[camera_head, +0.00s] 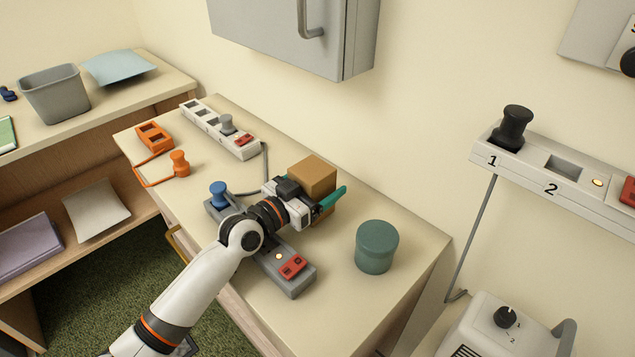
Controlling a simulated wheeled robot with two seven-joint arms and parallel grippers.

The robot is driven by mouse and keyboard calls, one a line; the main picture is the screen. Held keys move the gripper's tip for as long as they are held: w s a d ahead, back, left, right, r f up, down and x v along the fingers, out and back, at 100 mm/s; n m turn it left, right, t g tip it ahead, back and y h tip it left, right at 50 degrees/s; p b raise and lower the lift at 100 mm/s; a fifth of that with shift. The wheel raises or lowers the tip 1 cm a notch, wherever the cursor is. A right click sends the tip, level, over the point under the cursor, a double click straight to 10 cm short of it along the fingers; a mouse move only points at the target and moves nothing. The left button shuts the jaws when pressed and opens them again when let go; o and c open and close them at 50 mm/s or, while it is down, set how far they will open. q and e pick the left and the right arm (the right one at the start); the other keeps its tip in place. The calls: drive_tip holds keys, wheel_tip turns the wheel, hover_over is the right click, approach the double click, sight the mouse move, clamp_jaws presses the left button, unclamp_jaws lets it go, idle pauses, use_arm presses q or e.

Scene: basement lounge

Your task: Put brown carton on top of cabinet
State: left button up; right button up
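The brown carton (314,173) stands on the wooden counter (400,240), near its wall side. My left gripper (318,196) is at the carton's near side. One teal finger lies along the carton's lower right side. The other finger is hidden behind the gripper body and the carton, so I cannot tell whether the gripper is shut on the carton. A grey cabinet (280,35) with a handle hangs on the wall above the counter; its top is out of the picture. My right gripper is not in view.
A green round canister (376,247) stands right of the carton. A grey power strip (289,279) lies under my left arm. A white strip (205,122) and an orange socket with plug (154,137) lie farther left. A numbered wall strip (560,168) is at right.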

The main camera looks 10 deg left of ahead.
use_arm(q)
drive_tip(key=shift+r, duration=0.1)
drive_tip(key=b+v, duration=0.1)
drive_tip(key=v, duration=0.9)
drive_tip(key=shift+s+a, duration=0.25)
drive_tip(key=shift+s, duration=0.05)
drive_tip(key=shift+s+a, duration=0.3)
drive_tip(key=shift+s, duration=0.2)
